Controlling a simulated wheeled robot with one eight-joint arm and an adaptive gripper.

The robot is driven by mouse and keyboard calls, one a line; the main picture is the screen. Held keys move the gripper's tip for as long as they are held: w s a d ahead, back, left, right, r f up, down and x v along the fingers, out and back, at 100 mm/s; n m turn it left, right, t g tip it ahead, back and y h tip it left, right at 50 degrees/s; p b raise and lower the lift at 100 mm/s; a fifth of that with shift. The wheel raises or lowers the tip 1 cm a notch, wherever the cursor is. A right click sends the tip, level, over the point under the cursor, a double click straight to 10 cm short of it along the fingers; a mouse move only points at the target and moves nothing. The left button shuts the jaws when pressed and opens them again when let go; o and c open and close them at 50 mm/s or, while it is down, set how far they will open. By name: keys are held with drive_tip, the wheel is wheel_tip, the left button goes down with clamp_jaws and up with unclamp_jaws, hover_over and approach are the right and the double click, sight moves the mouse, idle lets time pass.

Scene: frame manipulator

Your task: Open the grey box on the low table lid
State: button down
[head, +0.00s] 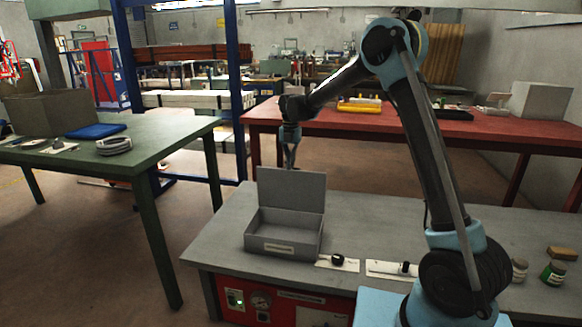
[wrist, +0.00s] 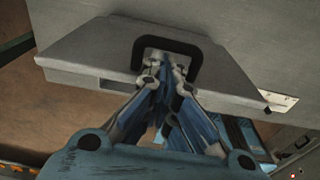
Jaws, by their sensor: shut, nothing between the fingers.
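The grey box (head: 283,245) stands on the low grey table, with a pale label on its front. Its lid (head: 291,189) stands up at the back, roughly upright, so the inside of the box shows. My gripper (head: 291,164) is just behind the lid's top edge in the head view. In the wrist view the fingers (wrist: 161,70) are shut and empty, over a black handle (wrist: 168,42) on a grey panel (wrist: 85,50), apparently the lid's outer face. I cannot tell whether the fingertips touch the handle.
The low grey table (head: 375,225) also bears dark-knobbed items on white cards (head: 338,262) right of the box, and small jars (head: 553,272) at the far right. A green table (head: 160,150) stands at left, a red one (head: 490,135) behind.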

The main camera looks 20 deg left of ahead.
drive_tip(key=shift+w+a+f, duration=0.1)
drive_tip(key=shift+a+f, duration=0.1)
drive_tip(key=shift+f, duration=0.1)
drive_tip(key=shift+a, duration=0.15)
drive_tip(key=shift+s+r, duration=0.1)
drive_tip(key=shift+s, duration=0.1)
